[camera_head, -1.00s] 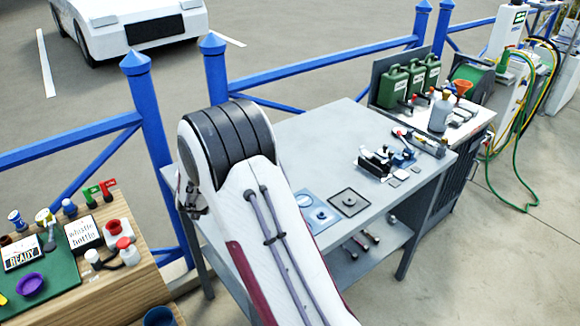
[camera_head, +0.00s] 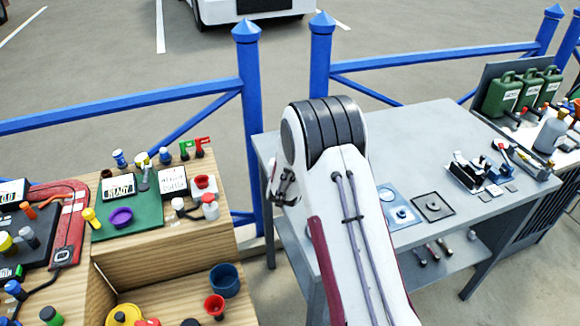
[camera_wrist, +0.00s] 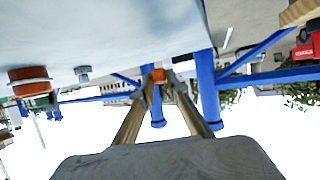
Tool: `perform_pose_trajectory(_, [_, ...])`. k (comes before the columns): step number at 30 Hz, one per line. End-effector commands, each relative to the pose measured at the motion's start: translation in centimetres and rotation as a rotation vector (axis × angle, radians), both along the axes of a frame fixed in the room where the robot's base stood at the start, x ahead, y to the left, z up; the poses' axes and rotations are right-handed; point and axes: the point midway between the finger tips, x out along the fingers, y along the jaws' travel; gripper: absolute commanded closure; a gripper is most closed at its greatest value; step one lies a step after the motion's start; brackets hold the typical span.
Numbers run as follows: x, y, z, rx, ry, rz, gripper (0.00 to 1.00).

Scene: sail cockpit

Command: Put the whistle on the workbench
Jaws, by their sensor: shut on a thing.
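The workbench (camera_head: 440,130) is the grey table right of centre in the head view, with bare top around the middle and back. My gripper (camera_head: 284,188) hangs at the bench's left edge, partly hidden by my own arm. In the wrist view, which is upside down, my gripper (camera_wrist: 159,84) is shut on a small orange thing at its fingertips. This appears to be the whistle (camera_wrist: 158,75), though its shape is too small to make out. A pale grey surface, apparently the bench top, fills the upper left there, apart from the held thing.
A wooden console (camera_head: 165,250) with a green mat, cups and small signs stands left of the bench. A blue fence (camera_head: 250,100) runs close behind. A blue plate (camera_head: 400,210), a dark square plate (camera_head: 433,207) and tools (camera_head: 470,172) occupy the bench's front and right.

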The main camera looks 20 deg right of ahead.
Motion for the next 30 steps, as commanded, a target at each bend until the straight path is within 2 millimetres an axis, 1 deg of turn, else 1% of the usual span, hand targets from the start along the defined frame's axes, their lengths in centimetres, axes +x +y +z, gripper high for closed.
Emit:
perform_pose_trajectory(7, [0.0,0.0,-0.3,0.0,0.001,0.0,1.0])
perform_pose_trajectory(18, [0.0,0.0,-3.5,0.0,0.002,0.0,1.0])
perform_pose_trajectory(30, [0.0,0.0,-3.8,0.0,0.0,0.0,1.0])
